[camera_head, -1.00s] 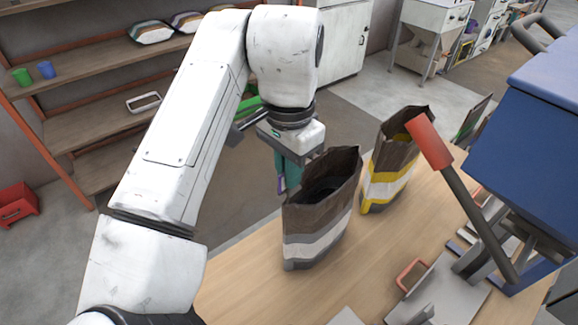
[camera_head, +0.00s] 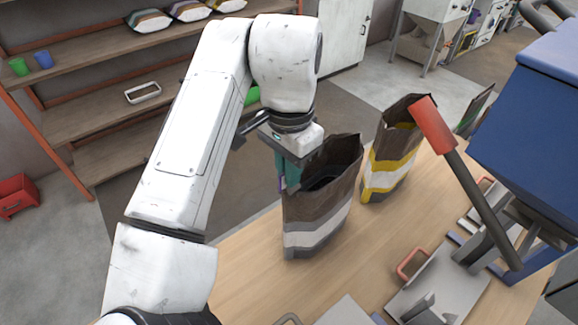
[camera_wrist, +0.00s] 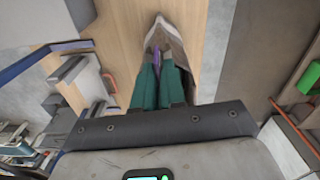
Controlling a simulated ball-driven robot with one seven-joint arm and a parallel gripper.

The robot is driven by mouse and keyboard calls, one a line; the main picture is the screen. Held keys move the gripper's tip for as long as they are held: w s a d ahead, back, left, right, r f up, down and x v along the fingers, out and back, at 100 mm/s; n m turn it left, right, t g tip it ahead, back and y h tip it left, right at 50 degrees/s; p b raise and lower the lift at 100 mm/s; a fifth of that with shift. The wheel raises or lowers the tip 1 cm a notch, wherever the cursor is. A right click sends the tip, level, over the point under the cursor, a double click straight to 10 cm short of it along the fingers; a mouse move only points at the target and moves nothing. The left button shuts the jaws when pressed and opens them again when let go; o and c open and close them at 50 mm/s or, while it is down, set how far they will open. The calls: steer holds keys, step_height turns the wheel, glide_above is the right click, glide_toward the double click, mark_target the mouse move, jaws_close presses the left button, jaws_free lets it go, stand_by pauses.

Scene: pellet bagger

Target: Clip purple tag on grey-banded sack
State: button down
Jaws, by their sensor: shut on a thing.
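The grey-banded sack (camera_head: 317,224) stands open-topped on the bench, brown above with a pale grey band and a darker base. In the wrist view its brown edge (camera_wrist: 176,36) lies just beyond my fingertips. My gripper (camera_head: 286,178) has teal fingers and is at the sack's left rim, its tips partly hidden by the sack. In the wrist view my gripper (camera_wrist: 160,68) is shut on the purple tag (camera_wrist: 157,50), which pokes up between the fingers. The tag overlaps the sack there; I cannot tell whether it grips the rim.
A yellow-banded sack (camera_head: 388,165) stands close behind to the right. A blue machine (camera_head: 525,120) with a red-handled lever (camera_head: 435,125) overhangs the bench's right side. A grey plate with a red handle (camera_head: 411,262) lies in front. Bare bench (camera_head: 245,270) lies front left.

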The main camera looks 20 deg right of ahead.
steer(key=shift+s+f, duration=0.1)
steer(key=shift+f, duration=0.4)
stand_by(0.4)
steer(key=c, duration=1.1)
jaws_free()
steer(key=shift+r, duration=0.1)
step_height(320, 180, up, 11)
steer(key=shift+f, duration=0.1)
steer(key=shift+f, duration=0.1)
